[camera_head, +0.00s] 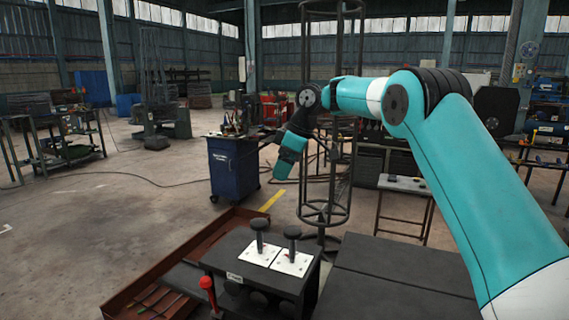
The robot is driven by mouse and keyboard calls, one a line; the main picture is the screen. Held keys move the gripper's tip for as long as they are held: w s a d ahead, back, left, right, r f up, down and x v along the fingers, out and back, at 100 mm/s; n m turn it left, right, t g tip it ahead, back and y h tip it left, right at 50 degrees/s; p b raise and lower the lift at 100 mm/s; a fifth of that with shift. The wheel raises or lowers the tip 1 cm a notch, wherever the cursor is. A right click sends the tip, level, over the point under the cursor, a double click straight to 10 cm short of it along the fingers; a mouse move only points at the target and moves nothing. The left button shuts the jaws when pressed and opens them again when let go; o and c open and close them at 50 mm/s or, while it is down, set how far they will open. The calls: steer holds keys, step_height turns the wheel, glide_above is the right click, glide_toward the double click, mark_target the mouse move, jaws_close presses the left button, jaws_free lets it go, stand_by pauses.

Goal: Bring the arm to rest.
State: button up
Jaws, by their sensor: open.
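My teal, white and black arm (440,140) reaches in from the right edge and bends down at its far end. My gripper (282,172) is at that end, open, in the air above and behind the black bench unit (235,265). It is small in the picture and nothing shows between its jaws. Two dark round-headed posts (258,238) stand on white plates (290,262) on the unit, well below and apart from my gripper. A red-knobbed lever (207,285) stands at the unit's front left.
A reddish tray (140,302) lies left of the unit. A flat dark top (400,275) is at the right. A tall round metal cage (340,195) stands close behind my gripper. Open concrete floor lies to the left.

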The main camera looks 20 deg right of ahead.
steer(key=shift+r, duration=0.1)
stand_by(0.4)
steer(key=s+a+r+m+g, duration=0.1)
steer(key=s+a+r, duration=0.1)
steer(key=s+a, duration=0.45)
steer(key=s+a+r+m, duration=0.1)
steer(key=s+a, duration=0.3)
steer(key=s, duration=0.6)
steer(key=s+f+m, duration=0.1)
steer(key=s+f, duration=0.2)
steer(key=s, duration=0.9)
steer(key=s+f+m+g, duration=0.1)
steer(key=s+f+m, duration=0.1)
steer(key=s, duration=1.1)
steer(key=shift+x, duration=0.85)
steer(key=shift+s, duration=0.1)
